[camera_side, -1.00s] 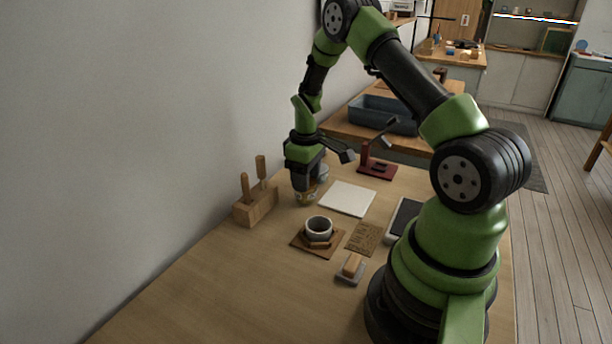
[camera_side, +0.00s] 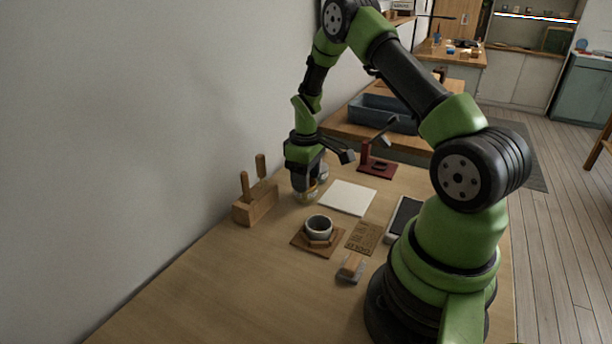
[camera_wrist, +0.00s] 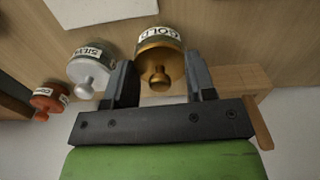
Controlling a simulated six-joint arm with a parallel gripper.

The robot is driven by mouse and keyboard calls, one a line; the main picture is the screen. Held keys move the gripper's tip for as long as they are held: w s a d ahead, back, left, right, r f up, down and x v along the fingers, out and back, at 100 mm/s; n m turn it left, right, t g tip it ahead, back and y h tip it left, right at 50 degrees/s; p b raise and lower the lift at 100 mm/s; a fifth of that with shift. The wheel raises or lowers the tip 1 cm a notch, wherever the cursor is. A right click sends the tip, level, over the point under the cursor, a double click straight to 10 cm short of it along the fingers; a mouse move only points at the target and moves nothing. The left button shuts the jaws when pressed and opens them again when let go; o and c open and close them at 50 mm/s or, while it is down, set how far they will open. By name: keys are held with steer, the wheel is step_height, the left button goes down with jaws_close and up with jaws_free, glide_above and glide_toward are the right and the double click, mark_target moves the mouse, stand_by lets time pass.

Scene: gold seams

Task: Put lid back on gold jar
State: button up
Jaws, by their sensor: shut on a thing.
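The gold jar (camera_wrist: 162,33) is labelled GOLD and stands at the far end of the table, by the wall. Its gold lid (camera_wrist: 159,48), with a round knob, lies at the jar's mouth between my fingers in the wrist view. I cannot tell whether the lid is fully seated. My gripper (camera_wrist: 160,75) is shut on the gold lid, one finger on each side. In the side view my gripper (camera_side: 306,190) points down and hides most of the jar.
A silver jar (camera_wrist: 92,65) and a red-lidded jar (camera_wrist: 48,98) stand beside the gold jar. A wooden tool block (camera_side: 255,204) is close to my gripper. A white tile (camera_side: 347,197), a cup (camera_side: 319,228) and a dark red stand (camera_side: 377,168) are nearby. The table's near left is clear.

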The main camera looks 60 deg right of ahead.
steer(key=o, duration=1.3)
steer(key=shift+o, duration=0.2)
steer(key=shift+r, duration=3.5)
jaws_close()
steer(key=shift+f, duration=0.35)
